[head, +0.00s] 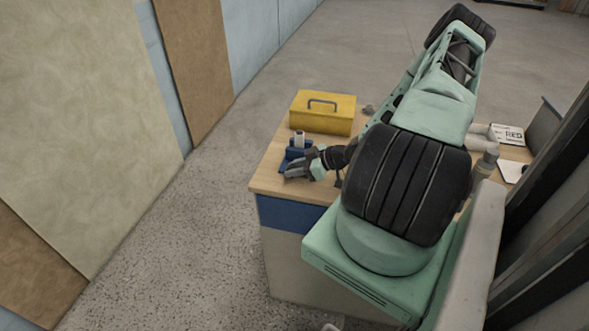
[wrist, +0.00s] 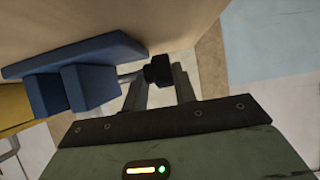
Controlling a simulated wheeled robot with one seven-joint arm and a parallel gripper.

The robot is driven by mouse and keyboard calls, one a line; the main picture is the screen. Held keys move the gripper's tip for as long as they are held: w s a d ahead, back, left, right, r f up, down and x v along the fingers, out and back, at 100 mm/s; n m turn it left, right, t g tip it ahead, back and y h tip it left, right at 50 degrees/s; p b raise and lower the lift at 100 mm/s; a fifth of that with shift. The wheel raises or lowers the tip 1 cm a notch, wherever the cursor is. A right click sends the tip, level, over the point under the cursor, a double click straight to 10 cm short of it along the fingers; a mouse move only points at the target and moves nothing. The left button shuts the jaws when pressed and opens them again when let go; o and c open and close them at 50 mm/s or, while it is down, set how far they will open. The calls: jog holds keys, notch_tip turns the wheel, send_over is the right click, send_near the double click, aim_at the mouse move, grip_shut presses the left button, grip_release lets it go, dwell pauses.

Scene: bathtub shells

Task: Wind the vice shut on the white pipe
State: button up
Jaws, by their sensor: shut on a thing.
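The blue vice (head: 296,154) sits near the left end of the wooden workbench, and its blue body (wrist: 85,85) fills the left of the wrist view. The white pipe (head: 299,138) stands upright at the vice in the head view. A metal screw runs from the vice to a black knob (wrist: 158,69). My gripper (head: 299,170) is at the near side of the vice. In the wrist view my gripper (wrist: 160,82) is shut on the black knob, one finger on each side.
A yellow toolbox (head: 323,112) with a grey handle stands behind the vice on the workbench (head: 270,178). A bottle (head: 487,162) and a sign (head: 508,135) are to the right, beyond my arm. Bare floor lies left of the bench.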

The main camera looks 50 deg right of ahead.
jog(key=shift+s+a+f, duration=0.1)
jog(key=shift+s+a, duration=0.05)
jog(key=shift+a, duration=0.3)
jog(key=o, duration=0.8)
jog(key=shift+d, duration=0.15)
jog(key=b+v, duration=0.3)
jog(key=v, duration=1.4)
jog(key=shift+s+d+b, duration=0.15)
jog(key=shift+d+b, duration=0.1)
jog(key=shift+b, duration=0.05)
